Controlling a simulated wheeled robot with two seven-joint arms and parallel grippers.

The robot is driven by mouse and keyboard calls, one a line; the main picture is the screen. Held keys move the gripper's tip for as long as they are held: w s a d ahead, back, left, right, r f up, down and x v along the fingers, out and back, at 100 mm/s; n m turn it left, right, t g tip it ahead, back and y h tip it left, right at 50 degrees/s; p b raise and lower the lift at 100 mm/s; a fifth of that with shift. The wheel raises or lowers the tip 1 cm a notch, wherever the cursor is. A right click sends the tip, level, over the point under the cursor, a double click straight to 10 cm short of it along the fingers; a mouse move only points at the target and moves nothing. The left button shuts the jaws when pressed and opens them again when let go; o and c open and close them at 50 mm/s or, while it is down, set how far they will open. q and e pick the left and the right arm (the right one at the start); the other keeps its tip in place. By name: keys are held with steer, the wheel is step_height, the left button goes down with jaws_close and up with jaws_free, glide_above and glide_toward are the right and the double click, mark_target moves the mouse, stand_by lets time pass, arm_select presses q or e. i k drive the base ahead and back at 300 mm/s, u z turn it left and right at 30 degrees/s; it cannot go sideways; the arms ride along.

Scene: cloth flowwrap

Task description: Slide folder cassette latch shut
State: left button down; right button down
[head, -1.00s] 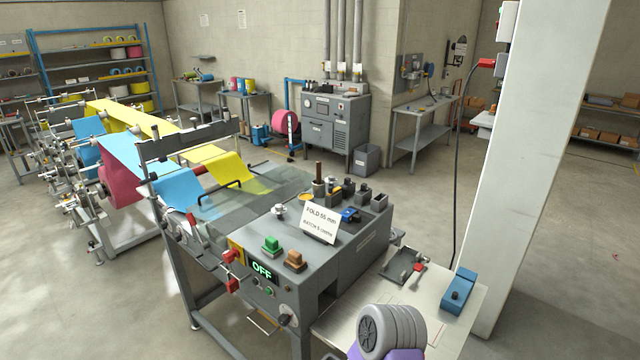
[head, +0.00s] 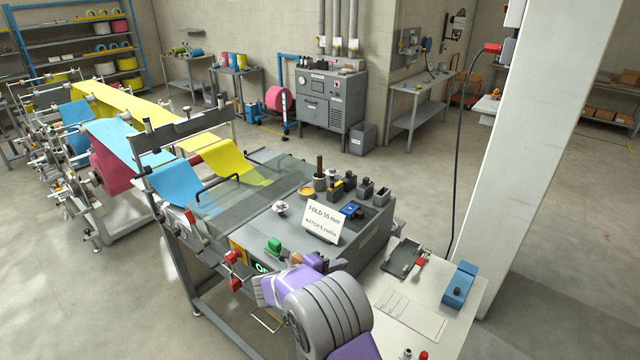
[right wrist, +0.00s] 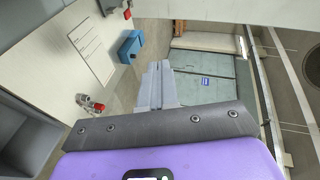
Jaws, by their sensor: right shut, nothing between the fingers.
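My right gripper (right wrist: 157,75) is shut and empty in the right wrist view, its pale fingers pressed together. In the head view my purple and grey right arm reaches over the front control panel of the folding machine (head: 262,225), and its fingertips are hard to make out. A small blue part (head: 351,210) sits among dark blocks on the machine top, behind the fold sign, apart from my arm. I cannot tell which part is the cassette latch. My left gripper is not in view.
A white sign (head: 323,221) stands on the machine top. A green button (head: 273,246) is beside my arm. The side table (head: 455,318) holds a grey tray (head: 402,258), a red-handled tool (head: 421,261) and a blue box (head: 459,285). A white pillar (head: 525,150) stands behind the table.

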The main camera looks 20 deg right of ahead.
mark_target(332, 186)
steer(key=i, duration=1.2)
